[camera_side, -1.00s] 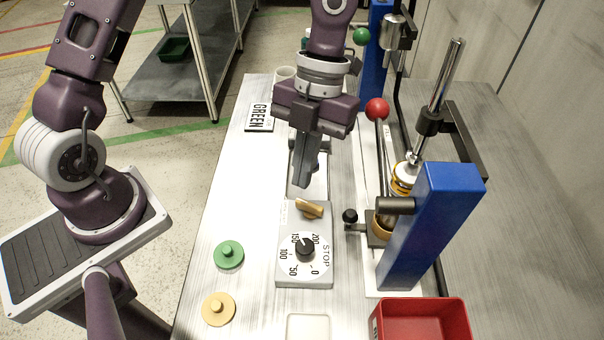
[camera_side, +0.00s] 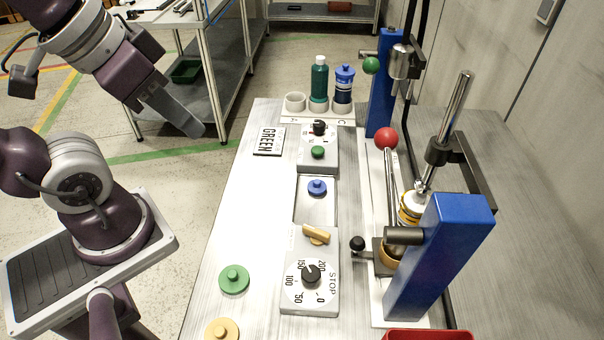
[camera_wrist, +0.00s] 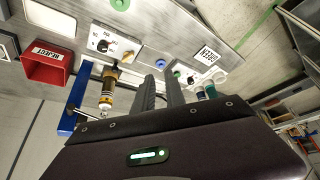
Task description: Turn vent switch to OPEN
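A gold lever switch (camera_side: 316,236) sits slantwise at the far end of a grey dial panel (camera_side: 308,305) on the bench; it also shows in the wrist view (camera_wrist: 127,57). A black knob (camera_side: 319,127) and a green knob (camera_side: 317,152) sit on another grey panel further back. I cannot read an OPEN or vent label, so which of these is the vent switch is unclear. My gripper (camera_side: 198,131) is raised left of the bench, apart from all switches. In the wrist view its two fingers (camera_wrist: 160,76) stand apart with nothing between them.
The blue pump post (camera_side: 440,250) and red ball-topped lever (camera_side: 386,139) stand right of the panels. A blue knob (camera_side: 317,187) lies between panels. Bottles (camera_side: 319,80) stand at the back. A green disc (camera_side: 233,280) lies at the front left.

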